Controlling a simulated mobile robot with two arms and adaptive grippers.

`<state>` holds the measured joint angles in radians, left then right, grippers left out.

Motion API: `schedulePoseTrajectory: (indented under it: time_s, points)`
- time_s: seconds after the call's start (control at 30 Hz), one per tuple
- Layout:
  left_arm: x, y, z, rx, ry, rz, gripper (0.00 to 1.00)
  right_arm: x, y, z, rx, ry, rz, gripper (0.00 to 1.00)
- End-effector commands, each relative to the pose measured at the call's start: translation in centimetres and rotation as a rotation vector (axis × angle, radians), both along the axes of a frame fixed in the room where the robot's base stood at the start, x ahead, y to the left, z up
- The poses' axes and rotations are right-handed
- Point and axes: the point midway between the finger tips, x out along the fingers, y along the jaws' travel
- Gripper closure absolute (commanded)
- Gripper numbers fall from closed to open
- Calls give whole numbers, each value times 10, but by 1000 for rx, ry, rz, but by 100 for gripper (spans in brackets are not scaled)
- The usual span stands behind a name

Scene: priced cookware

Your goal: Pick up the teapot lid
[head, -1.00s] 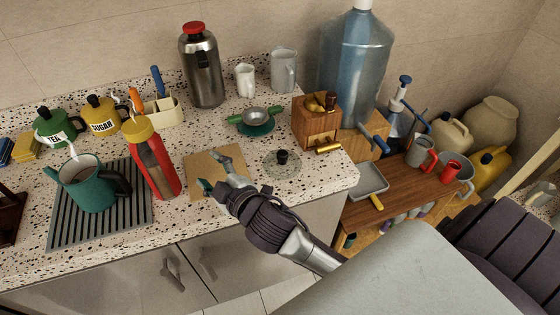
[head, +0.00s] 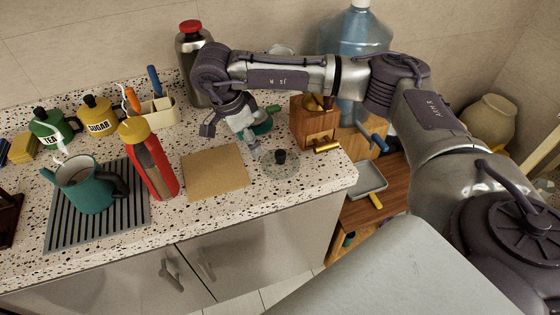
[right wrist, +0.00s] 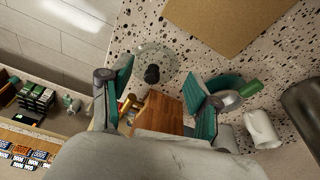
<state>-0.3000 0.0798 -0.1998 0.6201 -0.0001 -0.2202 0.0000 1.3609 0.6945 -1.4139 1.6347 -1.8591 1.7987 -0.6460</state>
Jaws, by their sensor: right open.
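A clear round lid with a black knob (head: 280,157) lies flat on the speckled counter, right of the brown board. In the right wrist view the lid (right wrist: 152,74) shows beyond my open fingers, in the gap between them. My right gripper (head: 256,146) is open and empty, just left of and above the lid, pointing down. Its teal-padded fingers (right wrist: 160,85) look apart from the lid. A teal pot (head: 88,188), open at the top, stands on the striped grey mat (head: 56,230) at the left. My left gripper is not in view.
A wooden grinder (head: 312,122) stands close behind the lid to the right. A green-handled strainer on a teal dish (head: 262,127) is partly hidden by my gripper. A red bottle (head: 150,165) stands left of the bare brown board (head: 215,172). The counter's front edge is near.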

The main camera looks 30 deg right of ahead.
Motion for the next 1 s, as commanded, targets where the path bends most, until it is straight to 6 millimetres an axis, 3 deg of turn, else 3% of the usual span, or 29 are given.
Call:
schedulePoseTrajectory:
  time_s: [0.03, 0.1, 0.2, 0.6, 0.77, 1.0]
  points:
    - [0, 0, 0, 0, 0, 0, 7, 4, -19, 11, -70, -8, -15, 39]
    - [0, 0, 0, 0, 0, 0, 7, 6, -35, 20, -132, -9, -27, 39]
    - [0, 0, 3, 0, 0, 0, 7, 6, -47, 19, -166, -5, -37, 39]
    - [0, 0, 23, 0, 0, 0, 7, 3, -72, -45, -162, -5, -36, 39]
    - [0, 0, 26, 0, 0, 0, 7, 3, -75, -55, -161, -7, -34, 39]
    - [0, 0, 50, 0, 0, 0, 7, -2, -83, -83, -161, -4, -34, 39]
